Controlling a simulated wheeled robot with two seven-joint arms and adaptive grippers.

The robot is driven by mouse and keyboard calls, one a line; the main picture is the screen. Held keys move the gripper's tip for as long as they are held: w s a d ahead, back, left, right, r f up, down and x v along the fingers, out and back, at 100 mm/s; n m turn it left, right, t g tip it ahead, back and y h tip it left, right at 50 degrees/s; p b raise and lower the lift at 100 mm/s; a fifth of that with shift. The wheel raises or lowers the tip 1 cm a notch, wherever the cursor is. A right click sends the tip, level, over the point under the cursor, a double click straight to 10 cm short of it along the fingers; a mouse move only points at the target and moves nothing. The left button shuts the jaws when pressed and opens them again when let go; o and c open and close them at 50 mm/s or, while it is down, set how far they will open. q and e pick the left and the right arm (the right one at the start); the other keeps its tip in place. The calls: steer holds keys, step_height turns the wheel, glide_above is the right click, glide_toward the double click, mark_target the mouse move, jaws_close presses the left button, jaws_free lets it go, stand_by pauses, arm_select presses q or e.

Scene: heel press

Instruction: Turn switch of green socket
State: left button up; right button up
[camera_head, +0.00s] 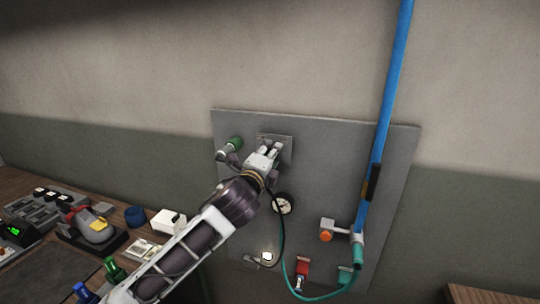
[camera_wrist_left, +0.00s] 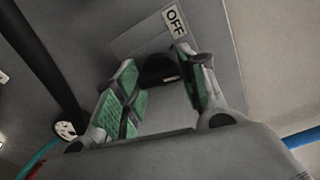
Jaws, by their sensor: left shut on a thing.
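A green socket (camera_head: 235,143) sits on the upper left of the grey wall panel (camera_head: 340,145). Beside it on the right is a small grey plate (camera_head: 286,140), mostly covered by my left gripper (camera_head: 268,150). In the left wrist view, a black switch (camera_wrist_left: 158,70) sits below an "OFF" label (camera_wrist_left: 173,18). The green-padded fingers of my left gripper (camera_wrist_left: 156,64) are on either side of this switch and shut on it. My right gripper is not in view.
A red socket (camera_head: 302,267) and green hose (camera_head: 318,297) are below. A cluttered bench (camera_head: 120,235) stands left.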

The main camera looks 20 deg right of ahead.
arm_select(q)
steer(key=n+p, duration=0.1)
steer(key=n, duration=0.8)
steer(key=shift+n, duration=0.3)
steer(key=shift+f, duration=0.1)
steer(key=o, duration=1)
steer(key=shift+s+a, duration=0.15)
steer(key=v, duration=1.1)
steer(key=shift+s+a, duration=0.2)
